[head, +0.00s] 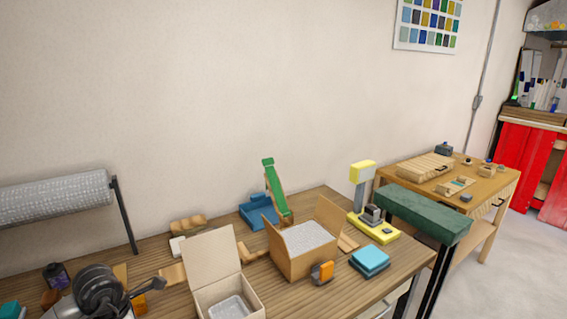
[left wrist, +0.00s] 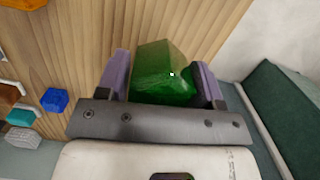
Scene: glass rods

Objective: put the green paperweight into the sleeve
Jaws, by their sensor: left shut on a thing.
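The green paperweight (left wrist: 160,65) is a faceted, translucent green block in the left wrist view. My left gripper (left wrist: 163,80) is shut on it, with one purple-grey finger on each side. Wood grain shows beyond it; I cannot tell its height above that surface. In the head view I cannot make out the paperweight or my left gripper's fingers. I cannot tell which thing is the sleeve. An open box with a speckled grey lining (head: 308,268) stands on the bench. My right gripper is not in view.
A second open box (head: 212,252) holds a pale pad. A grey wrap roll (head: 55,200), a blue block with a green ramp (head: 277,190), a yellow scale-like device (head: 375,230) and teal pads (head: 370,258) crowd the bench. A dark green slab (left wrist: 285,105) lies at the right.

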